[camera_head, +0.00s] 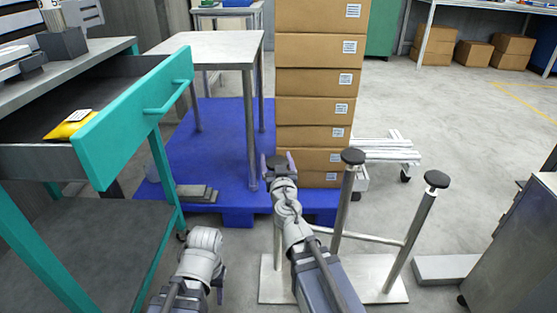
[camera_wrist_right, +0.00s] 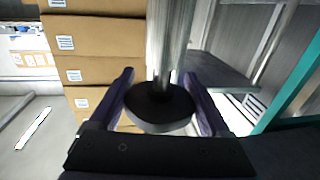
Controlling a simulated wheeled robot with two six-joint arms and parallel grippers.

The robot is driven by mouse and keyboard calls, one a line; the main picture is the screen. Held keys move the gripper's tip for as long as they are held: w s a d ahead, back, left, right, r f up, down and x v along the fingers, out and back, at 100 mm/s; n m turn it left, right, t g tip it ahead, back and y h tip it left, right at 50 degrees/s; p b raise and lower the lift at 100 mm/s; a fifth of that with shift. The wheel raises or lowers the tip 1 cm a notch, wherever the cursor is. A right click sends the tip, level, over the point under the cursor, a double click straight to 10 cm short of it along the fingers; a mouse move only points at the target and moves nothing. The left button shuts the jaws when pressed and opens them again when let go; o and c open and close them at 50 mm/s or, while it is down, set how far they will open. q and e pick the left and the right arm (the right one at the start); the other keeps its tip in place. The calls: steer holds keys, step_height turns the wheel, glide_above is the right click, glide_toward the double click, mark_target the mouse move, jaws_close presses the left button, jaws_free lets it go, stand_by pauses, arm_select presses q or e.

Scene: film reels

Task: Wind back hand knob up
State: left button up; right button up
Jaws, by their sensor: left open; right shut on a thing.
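Three metal posts stand on a pale base plate (camera_head: 275,290), two of them topped by black round knobs in plain sight, the middle knob (camera_head: 352,156) and the right knob (camera_head: 437,179). My right gripper (camera_head: 279,163) is at the top of the leftmost post (camera_head: 278,243). In the right wrist view its two purple fingers (camera_wrist_right: 164,100) stand on either side of a black hand knob (camera_wrist_right: 158,110) on its metal post, and the gripper is shut on it. My left gripper (camera_head: 216,285) is low at the left, apart from the posts; its fingers barely show.
A teal drawer (camera_head: 135,120) stands open at the left with a yellow packet (camera_head: 70,126) inside. A stack of cardboard boxes (camera_head: 318,80) and a small table (camera_head: 205,48) stand on a blue pallet (camera_head: 215,150). A grey cabinet (camera_head: 515,250) is at the right.

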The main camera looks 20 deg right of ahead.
steer(key=n+y, duration=0.1)
steer(key=y, duration=0.1)
steer(key=n+y, duration=0.2)
steer(key=y, duration=0.1)
steer(key=a+n+y, duration=0.1)
steer(key=n+y, duration=0.1)
steer(key=y, duration=0.1)
steer(key=shift+g, duration=0.4)
steer(key=n+y, duration=0.1)
steer(key=n+g+y, duration=0.2)
steer(key=y, duration=0.1)
steer(key=shift+s+a+f, duration=0.1)
steer(key=shift+a, duration=0.15)
steer(key=shift+s+a+n+g+y, duration=0.2)
steer(key=shift+n+g+y, duration=0.35)
steer(key=shift+y, duration=0.25)
steer(key=shift+a, duration=0.1)
steer(key=o, duration=1.2)
steer(key=v, duration=0.7)
steer(key=shift+s+d, duration=0.25)
steer(key=shift+d, duration=0.05)
